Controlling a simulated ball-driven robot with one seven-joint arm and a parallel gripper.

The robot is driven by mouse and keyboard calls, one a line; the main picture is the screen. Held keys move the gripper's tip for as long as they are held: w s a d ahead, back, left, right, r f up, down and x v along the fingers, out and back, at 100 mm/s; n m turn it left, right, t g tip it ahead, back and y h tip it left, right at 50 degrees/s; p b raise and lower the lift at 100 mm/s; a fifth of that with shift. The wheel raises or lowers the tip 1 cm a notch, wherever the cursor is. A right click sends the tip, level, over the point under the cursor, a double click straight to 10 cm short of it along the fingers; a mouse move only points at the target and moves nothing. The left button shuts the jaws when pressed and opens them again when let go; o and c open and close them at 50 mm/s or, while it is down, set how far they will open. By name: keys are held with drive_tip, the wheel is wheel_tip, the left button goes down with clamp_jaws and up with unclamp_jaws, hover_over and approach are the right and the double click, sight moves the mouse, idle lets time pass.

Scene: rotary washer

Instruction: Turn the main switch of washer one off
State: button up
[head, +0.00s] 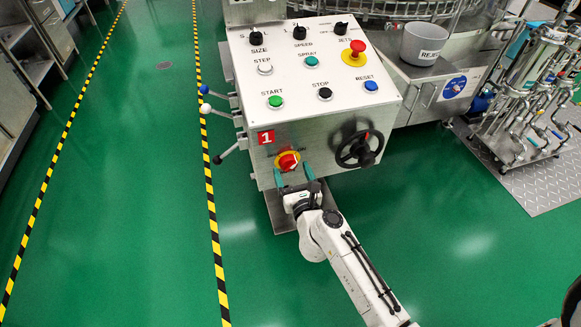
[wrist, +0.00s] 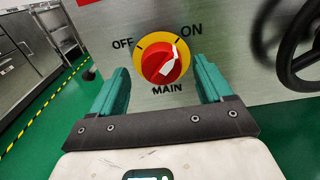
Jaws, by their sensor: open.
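The main switch of washer one is a red knob (wrist: 158,62) on a yellow disc (wrist: 184,72), labelled OFF, ON and MAIN in the wrist view. Its white pointer leans up and right, to the ON side. In the head view the switch (head: 287,160) sits low on the front of the control box (head: 325,128), below a red "1" plate (head: 266,137). My gripper (head: 293,175) is open, its green fingers in front of the panel, just below the switch. In the wrist view my gripper (wrist: 162,78) has one finger on each side of the knob, with visible gaps.
A black handwheel (head: 359,149) sticks out of the panel right of the switch. Levers with blue, white and black knobs (head: 217,159) project from the box's left side. Several buttons and selectors cover the sloped top. The green floor (head: 150,200) left of the box is clear.

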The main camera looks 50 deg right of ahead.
drive_tip(key=shift+x, duration=1)
drive_tip(key=c, duration=1)
